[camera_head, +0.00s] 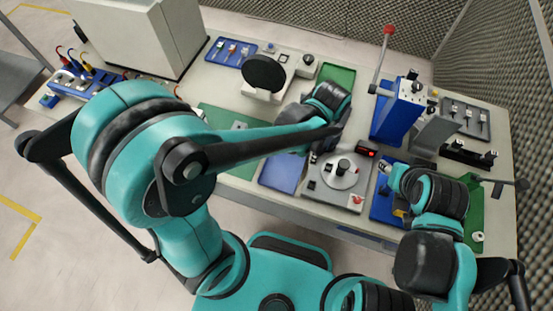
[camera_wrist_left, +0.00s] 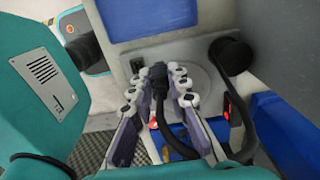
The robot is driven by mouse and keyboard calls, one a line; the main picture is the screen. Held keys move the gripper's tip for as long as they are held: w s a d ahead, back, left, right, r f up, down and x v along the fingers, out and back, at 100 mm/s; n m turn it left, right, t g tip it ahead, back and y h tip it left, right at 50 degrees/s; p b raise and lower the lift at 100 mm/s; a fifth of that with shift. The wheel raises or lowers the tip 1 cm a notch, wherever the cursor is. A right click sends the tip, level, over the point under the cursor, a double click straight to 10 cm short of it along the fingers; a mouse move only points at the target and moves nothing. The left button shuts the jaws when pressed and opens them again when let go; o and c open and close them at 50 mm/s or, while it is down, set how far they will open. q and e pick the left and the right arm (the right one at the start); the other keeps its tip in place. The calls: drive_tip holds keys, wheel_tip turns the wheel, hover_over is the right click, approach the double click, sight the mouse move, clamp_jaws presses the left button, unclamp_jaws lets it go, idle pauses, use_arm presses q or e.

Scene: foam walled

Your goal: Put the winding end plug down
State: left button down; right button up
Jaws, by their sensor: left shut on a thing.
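The winding end plug (camera_wrist_left: 157,80) is a small black plug between the two fingers of my left gripper (camera_wrist_left: 157,95) in the left wrist view. A black cable runs down from it and curves to the right. In the head view my left gripper (camera_head: 328,135) is over the back left of the grey winding station (camera_head: 325,190), and the plug is hidden there. I cannot tell whether the plug touches the surface under it. My right gripper (camera_head: 388,170) is beside the right edge of the station; its finger opening is too small to tell.
A blue mat (camera_head: 282,174) lies left of the station and a green mat (camera_head: 338,75) behind it. A blue press with a red-tipped lever (camera_head: 398,112) stands close at the back right. A black round stand (camera_head: 264,74) is at the back left.

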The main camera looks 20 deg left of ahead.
use_arm(q)
drive_tip(key=a+f, duration=0.2)
drive_tip(key=a, duration=0.1)
drive_tip(key=a+f+b, duration=0.1)
drive_tip(key=a, duration=0.2)
drive_tip(key=a+f+b, duration=0.1)
drive_tip(key=a+f, duration=0.1)
drive_tip(key=a, duration=0.1)
drive_tip(key=shift+s+a+f, duration=0.1)
drive_tip(key=shift+s+f, duration=0.05)
drive_tip(key=shift+f, duration=0.2)
wheel_tip(320, 180, down, 4)
drive_tip(key=shift+f+b, duration=0.1)
drive_tip(key=shift+b, duration=0.65)
drive_tip(key=c, duration=1.9)
unclamp_jaws()
drive_tip(key=shift+f, duration=0.1)
drive_tip(key=o, duration=0.4)
drive_tip(key=shift+o, duration=0.2)
